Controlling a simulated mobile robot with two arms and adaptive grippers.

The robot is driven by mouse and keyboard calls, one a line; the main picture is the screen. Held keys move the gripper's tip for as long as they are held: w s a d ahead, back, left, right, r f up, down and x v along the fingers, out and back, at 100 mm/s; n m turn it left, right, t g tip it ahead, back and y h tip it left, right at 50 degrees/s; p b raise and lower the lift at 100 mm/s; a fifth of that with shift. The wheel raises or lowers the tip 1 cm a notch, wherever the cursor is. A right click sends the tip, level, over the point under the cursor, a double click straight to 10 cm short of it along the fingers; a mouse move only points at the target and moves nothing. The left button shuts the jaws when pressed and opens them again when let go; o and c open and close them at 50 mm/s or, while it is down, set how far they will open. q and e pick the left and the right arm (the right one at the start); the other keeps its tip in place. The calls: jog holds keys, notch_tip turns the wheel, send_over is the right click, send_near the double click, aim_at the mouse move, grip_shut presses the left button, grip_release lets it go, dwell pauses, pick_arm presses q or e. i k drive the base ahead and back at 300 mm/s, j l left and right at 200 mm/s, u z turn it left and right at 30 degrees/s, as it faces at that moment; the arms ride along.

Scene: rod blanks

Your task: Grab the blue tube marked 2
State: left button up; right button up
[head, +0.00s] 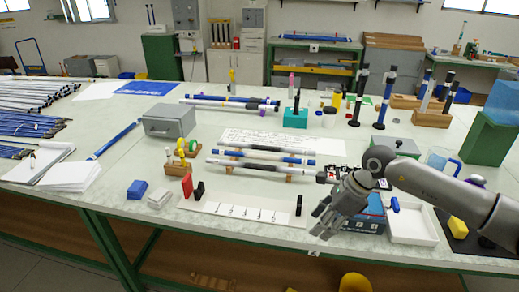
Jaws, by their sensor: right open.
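Several tubes in white, blue and black lie across a wooden rack at the middle of the table. One tube (283,159) there shows a blue part. Two long blue and white tubes (232,102) lie behind them. A single blue tube (113,140) lies at the left, apart from the rack. The number marks are too small to read, so I cannot tell which tube is marked 2. My right gripper (327,222) is open above the table's front edge, right of the white marked board and in front of the rack, apart from the tubes. My left gripper is not in view.
A white marked board (240,213) with black end pieces lies in front of the rack. A grey box (168,120) stands behind left. A white tray (412,226) is right of my gripper. Upright tubes in wooden holders (433,118) stand back right.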

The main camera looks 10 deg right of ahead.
aim_at(218, 151)
jog(key=i, duration=1.5)
